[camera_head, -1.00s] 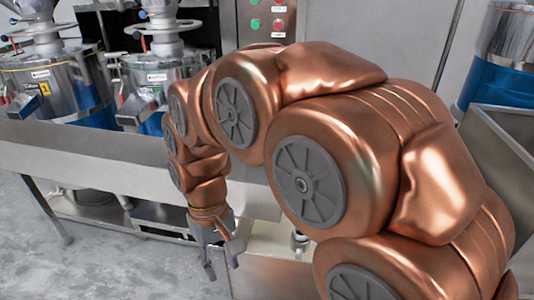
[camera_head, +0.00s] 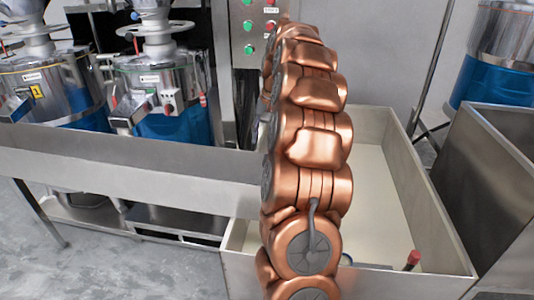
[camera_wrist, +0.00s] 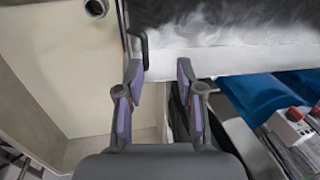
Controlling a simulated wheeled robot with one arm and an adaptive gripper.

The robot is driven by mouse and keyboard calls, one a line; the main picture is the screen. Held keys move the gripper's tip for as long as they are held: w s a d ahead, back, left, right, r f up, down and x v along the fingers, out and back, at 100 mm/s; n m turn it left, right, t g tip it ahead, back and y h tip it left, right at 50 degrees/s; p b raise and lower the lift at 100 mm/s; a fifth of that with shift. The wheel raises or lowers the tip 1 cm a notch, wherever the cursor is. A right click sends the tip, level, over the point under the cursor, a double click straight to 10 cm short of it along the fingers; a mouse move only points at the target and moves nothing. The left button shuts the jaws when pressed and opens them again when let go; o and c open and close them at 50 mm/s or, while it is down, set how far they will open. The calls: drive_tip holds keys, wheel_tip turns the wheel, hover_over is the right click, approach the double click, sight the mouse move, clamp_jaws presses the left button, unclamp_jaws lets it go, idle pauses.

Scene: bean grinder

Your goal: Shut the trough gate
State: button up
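My copper arm stands upright across the middle of the head view and hides my gripper there. In the wrist view my gripper (camera_wrist: 158,68) is open, its two fingers apart with nothing held between them. A dark bent bar (camera_wrist: 144,50) lies just beyond the left fingertip, at the end of a pale metal surface (camera_wrist: 215,58). I cannot tell whether this bar belongs to the trough gate, or whether it touches the finger. The long steel trough (camera_head: 120,160) runs in from the left toward my arm. Its right end is hidden, and no gate shows clearly.
A cream-floored steel bin (camera_head: 385,195) sits behind and right of my arm; a red-tipped handle (camera_head: 413,259) is at its front. A round pipe opening (camera_wrist: 96,7) shows at the wrist view's top. Grinding machines (camera_head: 165,95) stand behind the trough. A button panel (camera_head: 255,25) stands behind my arm.

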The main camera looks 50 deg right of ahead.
sight(266, 158)
drive_tip(key=shift+m, duration=0.4)
drive_tip(key=shift+w+d+f, duration=0.15)
drive_tip(key=shift+d+f, duration=0.3)
drive_tip(key=shift+f, duration=0.85)
drive_tip(key=shift+w+d+f, duration=0.15)
drive_tip(key=shift+d+f, duration=0.3)
drive_tip(key=shift+f, duration=0.85)
drive_tip(key=shift+w+d+f, duration=0.15)
drive_tip(key=shift+d+f, duration=0.3)
drive_tip(key=shift+f, duration=0.85)
clamp_jaws()
